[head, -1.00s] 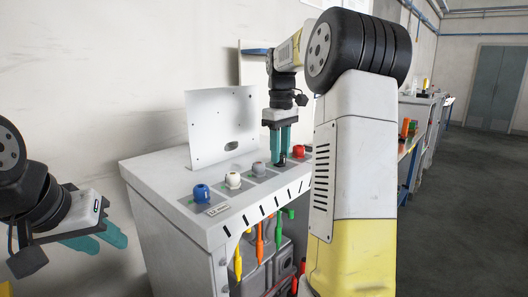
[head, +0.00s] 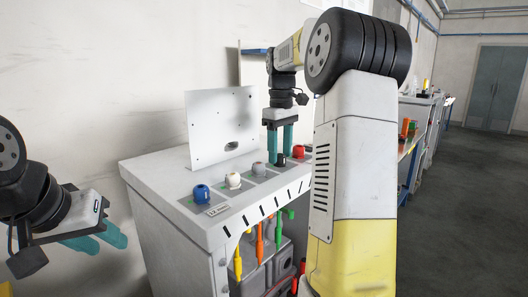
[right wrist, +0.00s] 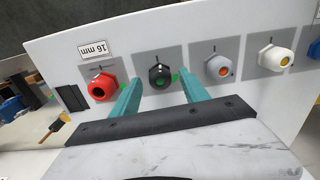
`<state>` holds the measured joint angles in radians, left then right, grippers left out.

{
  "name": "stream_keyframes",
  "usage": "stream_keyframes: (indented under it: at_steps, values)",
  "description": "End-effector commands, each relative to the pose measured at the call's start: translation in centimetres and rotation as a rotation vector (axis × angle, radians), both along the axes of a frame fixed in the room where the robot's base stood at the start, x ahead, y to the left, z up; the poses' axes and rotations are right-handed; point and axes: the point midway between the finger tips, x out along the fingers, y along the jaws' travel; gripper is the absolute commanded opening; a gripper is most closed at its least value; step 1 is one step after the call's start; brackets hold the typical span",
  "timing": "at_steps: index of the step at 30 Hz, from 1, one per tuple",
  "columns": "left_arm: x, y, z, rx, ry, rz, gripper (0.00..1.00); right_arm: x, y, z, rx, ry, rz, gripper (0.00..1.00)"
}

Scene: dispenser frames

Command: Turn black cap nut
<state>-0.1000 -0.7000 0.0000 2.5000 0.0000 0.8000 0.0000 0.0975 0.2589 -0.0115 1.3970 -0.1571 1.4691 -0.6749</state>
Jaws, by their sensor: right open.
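The black cap nut (right wrist: 160,76) sits on its grey plate on the dispenser top, between the red and grey nuts. In the head view the black cap nut (head: 281,159) shows just below the right fingertips. My right gripper (head: 281,158) points down over it, open. In the right wrist view its teal fingers (right wrist: 158,92) stand apart, one on each side of the black nut, and do not appear to touch it. My left gripper (head: 108,240) is at the lower left, clear of the dispenser; its teal fingers lie close together and their gap is hard to judge.
The dispenser (head: 150,172) also bears a red nut (head: 298,151), grey nut (head: 258,169), white nut (head: 233,180) and blue nut (head: 201,193) in a row. A white upright panel (head: 222,125) stands behind them. Colored tools (head: 259,243) hang at the front.

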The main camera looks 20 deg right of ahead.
Motion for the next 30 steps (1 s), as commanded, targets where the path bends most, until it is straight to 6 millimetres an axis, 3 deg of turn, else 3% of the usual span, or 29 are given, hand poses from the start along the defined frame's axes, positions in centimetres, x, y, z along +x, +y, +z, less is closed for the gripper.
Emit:
stream_keyframes:
  at_steps: [9, 15, 30]
  values:
    - [0.0, 0.0, 0.0, 0.0, 0.0, 0.0, 0.36, 0.1, 0.0, 4.9, 0.0, -0.005, 0.001, 0.53]
    - [0.0, 0.0, 0.0, 0.0, 0.0, 0.0, 0.36, 0.1, 0.0, 7.2, 0.0, -0.001, 0.001, 0.53]
    - [0.0, 0.0, 0.0, 0.0, 0.0, 0.0, 0.36, 0.0, 0.0, 7.6, 0.0, -0.001, 0.0, 0.53]
